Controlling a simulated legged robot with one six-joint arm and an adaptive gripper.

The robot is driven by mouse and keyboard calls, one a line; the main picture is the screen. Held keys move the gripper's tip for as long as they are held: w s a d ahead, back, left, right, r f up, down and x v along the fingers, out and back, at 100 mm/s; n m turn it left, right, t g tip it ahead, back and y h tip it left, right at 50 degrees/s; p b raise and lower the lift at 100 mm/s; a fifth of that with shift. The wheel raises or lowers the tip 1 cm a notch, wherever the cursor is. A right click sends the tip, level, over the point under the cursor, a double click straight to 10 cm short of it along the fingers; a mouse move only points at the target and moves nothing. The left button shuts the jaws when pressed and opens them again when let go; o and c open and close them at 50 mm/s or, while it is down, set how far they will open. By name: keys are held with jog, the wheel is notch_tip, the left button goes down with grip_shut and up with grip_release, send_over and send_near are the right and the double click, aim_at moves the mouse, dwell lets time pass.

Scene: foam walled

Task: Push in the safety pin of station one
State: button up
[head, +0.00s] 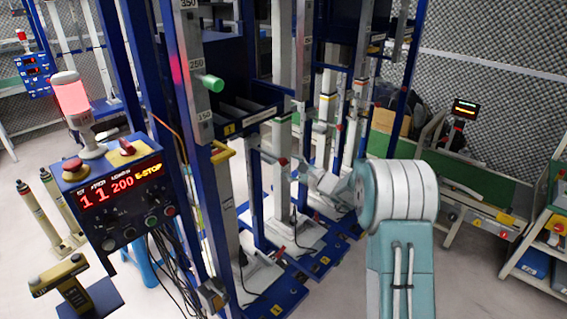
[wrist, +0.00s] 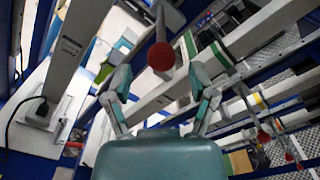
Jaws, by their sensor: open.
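A red ball knob (wrist: 161,56) on a thin rod shows in the wrist view, straight ahead of my gripper (wrist: 160,80). It appears between the two spread fingertips, and nothing is gripped. In the head view the small red knob (head: 283,161) is just left of my gripper (head: 309,173), by the blue frame's columns. A green-handled pin (head: 212,83) sticks out of the front scaled column, well above and left of my gripper. A yellow label (head: 229,130) that seems to read 1 is on the frame below it. I cannot tell which of the two is the safety pin.
A control box (head: 112,192) with a lit E-STOP display and a red lamp (head: 72,97) stands at left. Blue uprights and grey columns crowd my gripper. A green-sided conveyor (head: 468,186) is at right. Bare floor shows between it and the frame.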

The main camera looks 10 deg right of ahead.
aim_at(265, 152)
jog(key=shift+x, duration=1.05)
jog(key=shift+w+a, duration=0.25)
jog(key=shift+w, duration=0.1)
